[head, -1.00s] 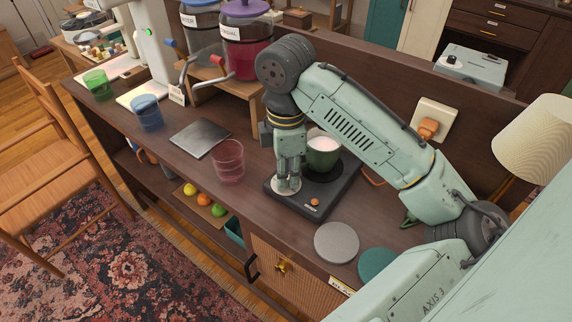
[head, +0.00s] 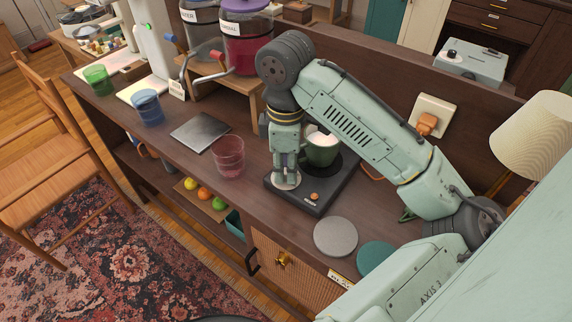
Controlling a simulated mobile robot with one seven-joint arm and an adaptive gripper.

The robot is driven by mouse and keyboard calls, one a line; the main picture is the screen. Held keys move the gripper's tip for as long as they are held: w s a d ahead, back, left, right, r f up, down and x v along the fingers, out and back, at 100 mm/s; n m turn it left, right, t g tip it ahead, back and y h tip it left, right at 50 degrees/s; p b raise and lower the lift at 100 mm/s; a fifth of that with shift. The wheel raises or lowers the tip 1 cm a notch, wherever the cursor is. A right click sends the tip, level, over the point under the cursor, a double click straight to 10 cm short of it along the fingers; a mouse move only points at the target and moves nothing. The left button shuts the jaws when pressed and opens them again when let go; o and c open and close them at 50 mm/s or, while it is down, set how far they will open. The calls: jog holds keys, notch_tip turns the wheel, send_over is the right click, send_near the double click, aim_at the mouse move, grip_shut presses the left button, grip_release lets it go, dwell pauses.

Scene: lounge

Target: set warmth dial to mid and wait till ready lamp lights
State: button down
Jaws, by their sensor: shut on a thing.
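A black warmer (head: 331,190) sits on the dark wooden counter. A green mug with white contents (head: 321,150) stands on its round plate. The warmth dial is at the warmer's left front corner, over a pale round disc (head: 288,184). My gripper (head: 286,174) points straight down there, its fingers closed around the dial and hiding it, so its setting cannot be read. A small orange-brown round spot (head: 315,196), seemingly the ready lamp, is on the front edge right of my gripper. It shows no clear glow.
A clear pink tumbler (head: 229,157) stands close left of the warmer, with a dark flat plate (head: 200,132) behind. Grey (head: 336,237) and teal (head: 377,258) discs lie to the right. Drink dispensers (head: 246,48) stand on a raised wooden shelf behind.

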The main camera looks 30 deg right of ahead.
aim_at(286, 170)
jog(key=c, duration=1.4)
grip_release()
notch_tip(286, 170, up, 12)
